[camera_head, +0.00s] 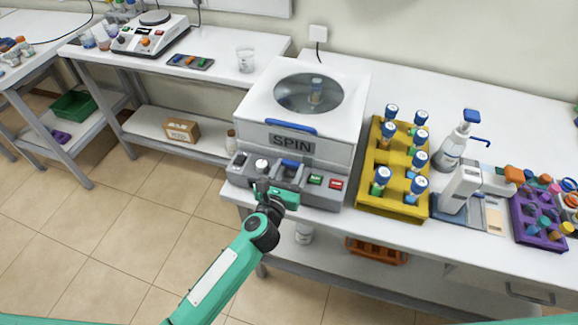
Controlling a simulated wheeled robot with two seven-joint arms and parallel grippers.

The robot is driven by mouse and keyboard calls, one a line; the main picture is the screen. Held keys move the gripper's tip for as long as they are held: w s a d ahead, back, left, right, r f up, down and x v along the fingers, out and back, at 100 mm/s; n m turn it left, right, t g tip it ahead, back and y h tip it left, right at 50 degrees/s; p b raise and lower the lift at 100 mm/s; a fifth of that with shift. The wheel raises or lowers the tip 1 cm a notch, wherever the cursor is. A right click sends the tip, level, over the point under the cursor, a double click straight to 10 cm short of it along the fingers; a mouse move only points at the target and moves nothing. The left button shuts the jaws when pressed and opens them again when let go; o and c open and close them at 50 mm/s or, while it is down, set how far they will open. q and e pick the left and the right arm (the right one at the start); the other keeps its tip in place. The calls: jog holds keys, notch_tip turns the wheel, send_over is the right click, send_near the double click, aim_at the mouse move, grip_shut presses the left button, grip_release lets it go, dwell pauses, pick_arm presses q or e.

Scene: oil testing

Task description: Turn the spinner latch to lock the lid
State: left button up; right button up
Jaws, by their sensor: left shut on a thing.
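The spinner (297,104) is a white and grey box marked SPIN on the bench. Its lid (268,100) is down, with a round window and a blue handle along its front edge. The spinner latch, a blue-topped part on a dark block (291,163), sits on the front panel below the sign. My left gripper (271,186) is at this panel, beside a white knob (261,164). It is shut on a part there, seemingly the latch; the fingertips are small and partly hide the contact. My right gripper is out of view.
A yellow rack (364,190) with blue-capped tubes stands close to the right of the spinner. Green and red buttons (335,184) are on the panel's right. Beyond are a pump bottle (452,150) and a purple rack (522,228). The floor in front is clear.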

pick_arm(q)
jog(key=o, duration=1)
jog(key=shift+b+v, duration=1.3)
jog(key=shift+v, duration=5.65)
jog(key=shift+w, duration=0.1)
